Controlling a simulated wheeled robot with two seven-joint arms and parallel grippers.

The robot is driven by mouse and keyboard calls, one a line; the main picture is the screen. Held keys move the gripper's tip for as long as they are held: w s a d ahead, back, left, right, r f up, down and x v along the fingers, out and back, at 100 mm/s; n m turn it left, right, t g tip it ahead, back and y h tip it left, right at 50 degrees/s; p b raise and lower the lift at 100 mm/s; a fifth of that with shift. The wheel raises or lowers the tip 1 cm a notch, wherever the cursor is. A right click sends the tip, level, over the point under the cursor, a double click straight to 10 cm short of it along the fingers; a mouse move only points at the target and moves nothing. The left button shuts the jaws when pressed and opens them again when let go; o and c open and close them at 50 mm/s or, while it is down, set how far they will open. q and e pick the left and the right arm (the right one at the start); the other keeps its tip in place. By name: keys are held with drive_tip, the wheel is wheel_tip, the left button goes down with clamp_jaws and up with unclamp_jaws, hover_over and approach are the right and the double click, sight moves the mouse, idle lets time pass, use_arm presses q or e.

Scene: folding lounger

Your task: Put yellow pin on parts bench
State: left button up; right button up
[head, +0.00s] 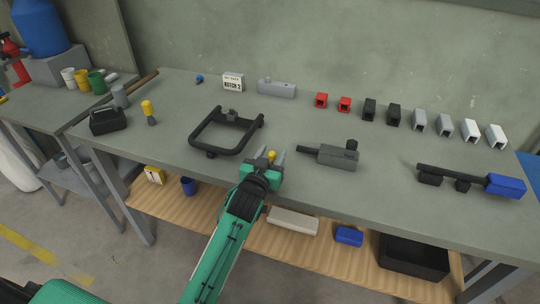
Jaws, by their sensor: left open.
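A small yellow knob (271,154), which may be the head of a yellow pin, shows between the fingers of my left gripper (265,157), above the front part of the long grey bench (290,180). The fingers are apart, and I cannot tell whether they touch it. Its lower part is hidden by the gripper. Another yellow-topped pin (147,108) with a dark lower end is at the left part of the bench. My right gripper is not in view.
A black frame (212,150) lies just left of my gripper, and a grey clamp-like tool (335,157) lies to its right. Red, black and grey blocks line the back. A smaller bench (50,108) with cups stands at the left. The bench's right middle is mostly clear.

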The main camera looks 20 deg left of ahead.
use_arm(q)
drive_tip(key=shift+f, duration=0.2)
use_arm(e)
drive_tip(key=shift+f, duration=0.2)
use_arm(q)
drive_tip(key=shift+s+d+f, duration=0.1)
drive_tip(key=shift+d+f, duration=0.05)
drive_tip(key=shift+d, duration=0.05)
drive_tip(key=s, duration=1.3)
drive_tip(key=shift+s+a+r+b, duration=0.3)
drive_tip(key=shift+a+r+b, duration=0.05)
drive_tip(key=shift+a+b, duration=0.1)
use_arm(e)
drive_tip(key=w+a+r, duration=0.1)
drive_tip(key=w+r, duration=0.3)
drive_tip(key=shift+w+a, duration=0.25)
